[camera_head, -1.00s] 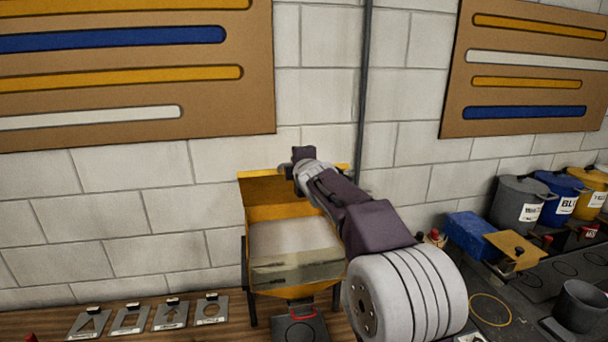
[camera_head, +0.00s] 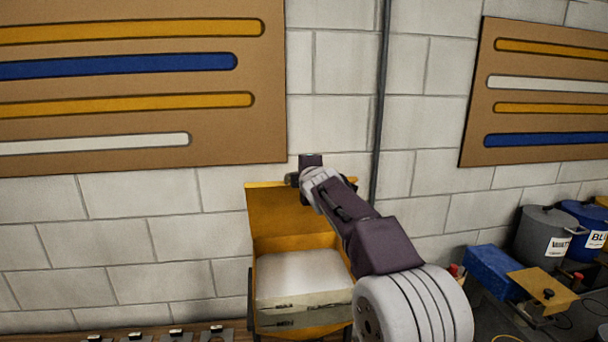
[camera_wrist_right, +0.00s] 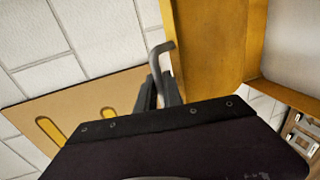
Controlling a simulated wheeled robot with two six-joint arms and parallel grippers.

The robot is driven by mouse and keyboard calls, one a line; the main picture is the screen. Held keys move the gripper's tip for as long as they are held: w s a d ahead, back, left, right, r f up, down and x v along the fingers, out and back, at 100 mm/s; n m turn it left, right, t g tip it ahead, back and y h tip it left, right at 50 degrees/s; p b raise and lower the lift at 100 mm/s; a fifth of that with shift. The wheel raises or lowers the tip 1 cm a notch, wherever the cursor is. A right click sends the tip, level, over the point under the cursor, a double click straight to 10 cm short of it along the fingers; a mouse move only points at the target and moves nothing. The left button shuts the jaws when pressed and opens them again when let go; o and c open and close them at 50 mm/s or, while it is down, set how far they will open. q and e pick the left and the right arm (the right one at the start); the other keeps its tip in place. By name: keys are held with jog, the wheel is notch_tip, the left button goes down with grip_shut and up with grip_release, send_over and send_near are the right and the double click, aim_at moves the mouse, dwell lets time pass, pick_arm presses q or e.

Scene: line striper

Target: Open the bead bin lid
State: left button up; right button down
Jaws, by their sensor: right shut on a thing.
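The bead bin (camera_head: 346,314) is a yellow box low in the middle of the head view, with a pale mass (camera_head: 300,272) inside and a label strip across its front. Its yellow lid (camera_head: 285,212) is raised at the back against the wall, so the bin stands open. My right gripper (camera_head: 312,162) is at the lid's top edge. In the right wrist view the gripper (camera_wrist_right: 159,92) is shut on the grey bent lid handle (camera_wrist_right: 160,58), beside the yellow lid (camera_wrist_right: 205,40). My left gripper is not in view.
A white block wall with a vertical pipe (camera_head: 380,100) stands close behind the bin. Boards with coloured stripes hang left and right. A blue block (camera_head: 492,270), a yellow plate (camera_head: 543,291) and labelled pots (camera_head: 541,237) stand at the right. Stencil plates lie at the lower left.

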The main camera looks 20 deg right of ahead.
jog(key=c, duration=1.5)
grip_release()
jog(key=shift+s, duration=0.2)
